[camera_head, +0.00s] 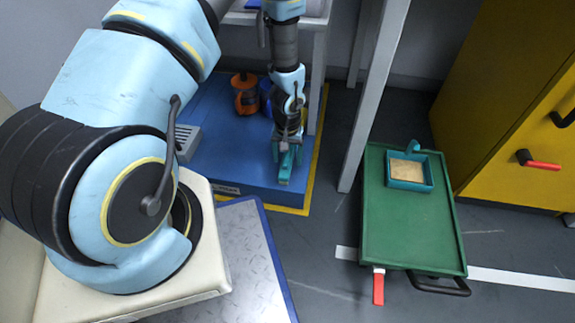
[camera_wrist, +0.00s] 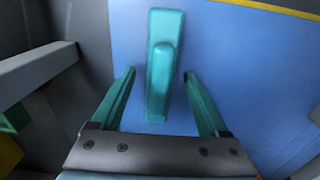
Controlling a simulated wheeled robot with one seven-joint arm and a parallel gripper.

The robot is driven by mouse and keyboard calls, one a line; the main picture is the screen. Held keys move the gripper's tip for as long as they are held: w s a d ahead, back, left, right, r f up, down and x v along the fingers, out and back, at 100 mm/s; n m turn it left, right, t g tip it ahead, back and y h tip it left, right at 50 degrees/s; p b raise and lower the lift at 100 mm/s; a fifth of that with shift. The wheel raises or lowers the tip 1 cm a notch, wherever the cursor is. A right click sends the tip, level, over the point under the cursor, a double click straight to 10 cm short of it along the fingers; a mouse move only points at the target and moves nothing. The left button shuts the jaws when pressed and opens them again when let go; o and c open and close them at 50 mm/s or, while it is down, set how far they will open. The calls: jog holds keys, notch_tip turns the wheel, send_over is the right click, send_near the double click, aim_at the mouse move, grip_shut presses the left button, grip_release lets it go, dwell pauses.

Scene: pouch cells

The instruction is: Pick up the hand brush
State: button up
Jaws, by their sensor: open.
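A teal hand brush (camera_wrist: 164,65) lies on the blue platform (camera_wrist: 225,60) in the wrist view, with a raised handle along its middle. My gripper (camera_wrist: 159,73) is open, with one teal finger on each side of the brush's near part. The fingers appear apart from it; I cannot tell the exact height gap. In the head view my gripper (camera_head: 287,158) points down over the platform's front right part. The brush's end (camera_head: 284,180) shows just below it there, and the rest is hidden behind the fingers of similar colour.
An orange and black object (camera_head: 245,95) and a grey block (camera_head: 187,142) stand on the platform. A pale table leg (camera_head: 372,95) rises to the right. A green cart (camera_head: 410,235) carries a teal box (camera_head: 408,186) with sandy contents. A yellow cabinet (camera_head: 510,100) stands far right.

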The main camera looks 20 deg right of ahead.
grip_shut()
dwell(0.6)
